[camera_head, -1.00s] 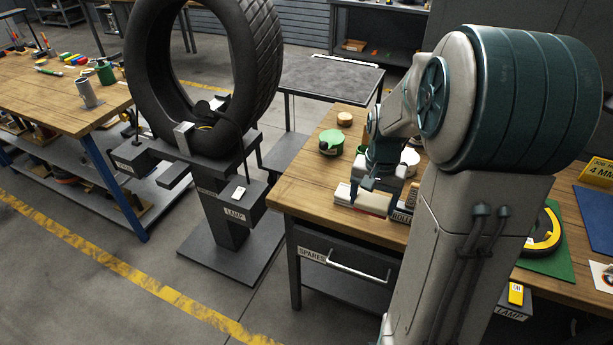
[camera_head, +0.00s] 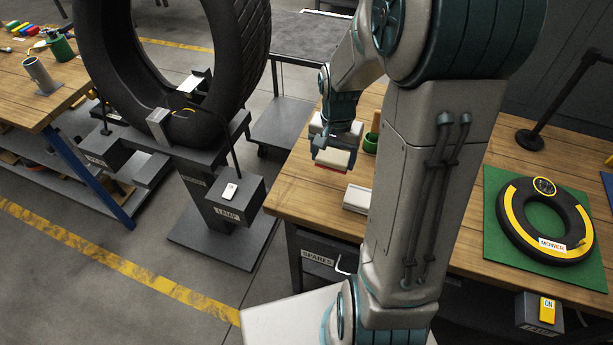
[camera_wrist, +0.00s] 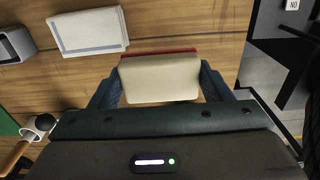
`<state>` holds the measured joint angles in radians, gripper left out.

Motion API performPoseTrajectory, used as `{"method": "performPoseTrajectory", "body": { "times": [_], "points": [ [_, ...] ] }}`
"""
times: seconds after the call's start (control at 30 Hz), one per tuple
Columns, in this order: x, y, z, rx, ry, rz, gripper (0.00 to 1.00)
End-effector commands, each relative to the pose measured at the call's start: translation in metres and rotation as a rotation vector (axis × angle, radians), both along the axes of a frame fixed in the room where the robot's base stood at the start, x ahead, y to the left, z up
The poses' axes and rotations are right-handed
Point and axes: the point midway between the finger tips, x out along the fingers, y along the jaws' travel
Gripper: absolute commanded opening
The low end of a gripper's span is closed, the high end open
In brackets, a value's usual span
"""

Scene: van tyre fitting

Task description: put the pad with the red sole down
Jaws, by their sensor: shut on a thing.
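The pad with the red sole (camera_head: 334,160) is a cream block with a red layer along one side. My gripper (camera_head: 335,150) is shut on it and appears to hold it just above the wooden bench (camera_head: 300,185). In the wrist view the pad (camera_wrist: 160,80) sits between the two fingers (camera_wrist: 160,90), with its red edge on the far side. A second pad (camera_head: 357,197), pale with a grey border, lies on the bench nearer the front edge. It also shows in the wrist view (camera_wrist: 88,32), apart from the held pad.
A green container (camera_head: 370,144) stands right of my gripper, partly hidden by my arm. A tyre (camera_head: 258,70) stands on a dark stand at left. A mower tyre (camera_head: 545,222) lies on a green mat at right. Bare bench shows around the held pad.

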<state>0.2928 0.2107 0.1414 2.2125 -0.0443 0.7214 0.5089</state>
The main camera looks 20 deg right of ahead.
Motion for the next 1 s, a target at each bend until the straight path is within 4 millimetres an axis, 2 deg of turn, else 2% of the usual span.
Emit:
{"method": "performPoseTrajectory", "body": {
  "times": [0.03, 0.2, 0.33, 0.47, 0.73, 1.0],
  "points": [
    [-0.001, 0.014, -0.007, 0.002, 0.006, 0.007, 0.47],
    [0.0, 0.047, -0.027, 0.001, 0.003, 0.007, 0.47],
    [0.001, 0.061, -0.036, 0.0, 0.0, 0.005, 0.47],
    [0.001, 0.065, -0.042, 0.0, 0.002, 0.003, 0.47],
    [0.001, 0.065, -0.074, 0.0, 0.002, 0.004, 0.47],
    [0.001, 0.065, -0.078, 0.0, 0.0, 0.004, 0.47]
  ]
}}
